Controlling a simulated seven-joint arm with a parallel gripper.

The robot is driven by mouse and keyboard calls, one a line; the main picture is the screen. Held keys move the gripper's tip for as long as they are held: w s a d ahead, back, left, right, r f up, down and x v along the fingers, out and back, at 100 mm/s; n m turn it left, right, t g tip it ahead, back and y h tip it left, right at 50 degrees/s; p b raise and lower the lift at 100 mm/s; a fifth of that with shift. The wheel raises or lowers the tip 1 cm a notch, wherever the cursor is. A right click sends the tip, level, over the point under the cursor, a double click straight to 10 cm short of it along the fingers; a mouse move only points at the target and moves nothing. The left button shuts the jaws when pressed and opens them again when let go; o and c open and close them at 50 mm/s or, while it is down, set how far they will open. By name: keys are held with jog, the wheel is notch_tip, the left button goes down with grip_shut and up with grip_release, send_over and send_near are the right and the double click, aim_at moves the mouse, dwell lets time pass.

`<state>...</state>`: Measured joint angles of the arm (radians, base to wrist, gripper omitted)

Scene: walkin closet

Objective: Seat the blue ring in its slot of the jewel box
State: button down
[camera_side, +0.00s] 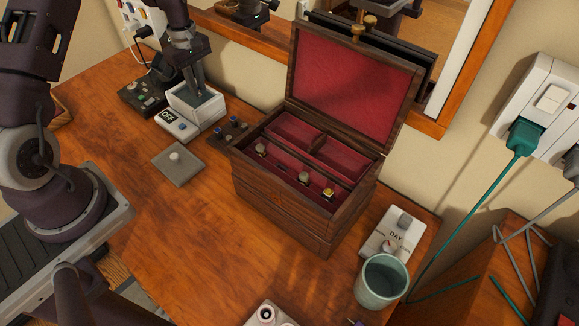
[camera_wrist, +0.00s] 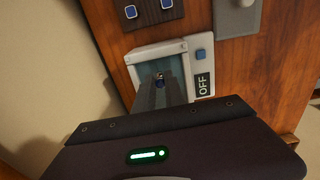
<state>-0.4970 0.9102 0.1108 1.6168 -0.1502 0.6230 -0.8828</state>
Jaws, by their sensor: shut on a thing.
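The jewel box (camera_side: 262,195) stands open on the wooden table, with red lining and its lid raised. Several ring-like pieces sit in its front row, among them a gold-coloured one (camera_side: 328,194). My gripper (camera_side: 201,96) points down at the white basin unit (camera_side: 180,127) marked OFF, left of the jewel box. I cannot tell how far the fingertips reach into the basin. The ring is too small to make out in the side view.
A dark board (camera_side: 228,132) lies between the basin and the jewel box. A grey plate with a knob (camera_side: 178,164) lies in front. A DAY dial unit (camera_side: 392,233) and a green cup (camera_side: 381,281) stand right of the box.

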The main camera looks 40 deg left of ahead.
notch_tip(320, 180, up, 19)
jog(key=w+d, duration=0.1)
jog(key=d, duration=1.9)
jog(key=s+d, duration=0.5)
jog(key=d, duration=0.4)
jog(key=s+d, duration=0.4)
jog(key=d, duration=0.5)
jog(key=shift+f, duration=5.4)
jog(key=shift+f, duration=1.15)
jog(key=c, duration=1.3)
grip_release()
